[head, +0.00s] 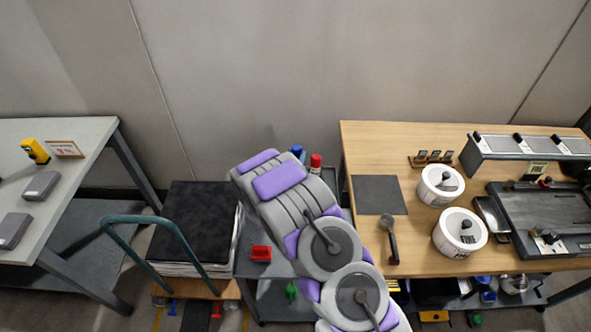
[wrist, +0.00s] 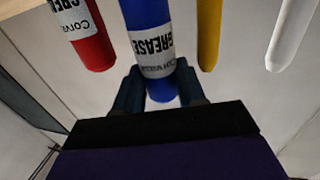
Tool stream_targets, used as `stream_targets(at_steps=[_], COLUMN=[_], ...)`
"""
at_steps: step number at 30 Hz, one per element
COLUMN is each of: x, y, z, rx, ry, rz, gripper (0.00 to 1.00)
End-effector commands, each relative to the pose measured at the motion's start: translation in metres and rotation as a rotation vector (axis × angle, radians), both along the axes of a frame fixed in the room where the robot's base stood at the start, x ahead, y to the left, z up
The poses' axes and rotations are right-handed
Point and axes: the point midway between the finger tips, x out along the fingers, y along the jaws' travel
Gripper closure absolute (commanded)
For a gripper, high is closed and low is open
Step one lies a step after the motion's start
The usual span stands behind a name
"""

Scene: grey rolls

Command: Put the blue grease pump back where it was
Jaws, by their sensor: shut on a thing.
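The blue grease pump (wrist: 150,35) is a blue cylinder with a white "GREASE" label. In the wrist view it stands between the two dark fingers of my gripper (wrist: 158,92), which is shut on it. In the head view only a small blue top (head: 297,150) shows behind my arm, and my gripper is hidden there. A red grease pump (wrist: 90,35) with a white label is left of the blue one in the wrist view; a red top (head: 315,163) also shows in the head view. A yellow tube (wrist: 209,35) and a white tube (wrist: 291,38) are to the right.
A teal-handled cart (head: 165,222) with a black-topped stack (head: 200,215) stands left of my arm. A grey table (head: 70,135) is at far left.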

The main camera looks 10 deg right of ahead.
Motion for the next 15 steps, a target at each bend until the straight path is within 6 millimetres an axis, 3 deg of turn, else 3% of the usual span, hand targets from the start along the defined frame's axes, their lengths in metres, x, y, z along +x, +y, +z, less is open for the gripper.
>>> stream_targets(at_steps=[5, 10, 15], x=[0.0, 0.0, 0.0], y=[-0.004, -0.001, 0.0], z=[-0.013, -0.039, -0.043], rx=[0.002, -0.001, -0.003], ry=[-0.004, -0.003, -0.005], rz=[-0.002, -0.002, -0.001], gripper=[0.91, 0.91, 0.91])
